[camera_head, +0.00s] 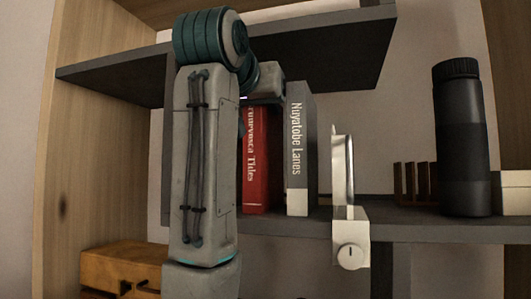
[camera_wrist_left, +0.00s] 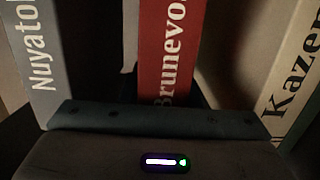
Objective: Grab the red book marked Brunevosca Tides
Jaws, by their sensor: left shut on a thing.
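The red book (camera_head: 256,165), its spine reading Brunevosca Tides, stands upright on the grey shelf, left of a grey-and-white book marked Nuyatobe Lanes (camera_head: 298,150). My left arm hides its left side and top corner. In the left wrist view the red spine (camera_wrist_left: 165,45) is centred in front of the palm, between Nuyatobe (camera_wrist_left: 40,50) and a pale book marked Kazen (camera_wrist_left: 295,85). My left gripper (camera_head: 265,97) is at the upper part of the red book and shut on it; its fingertips are mostly hidden. My right gripper is not in view.
A white device with a dial (camera_head: 350,245) stands at the shelf edge, right of the books. Farther right are a brown slatted rack (camera_head: 415,183) and a black bottle (camera_head: 462,140). A dark shelf (camera_head: 330,45) hangs above. A wooden box (camera_head: 115,268) sits lower left.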

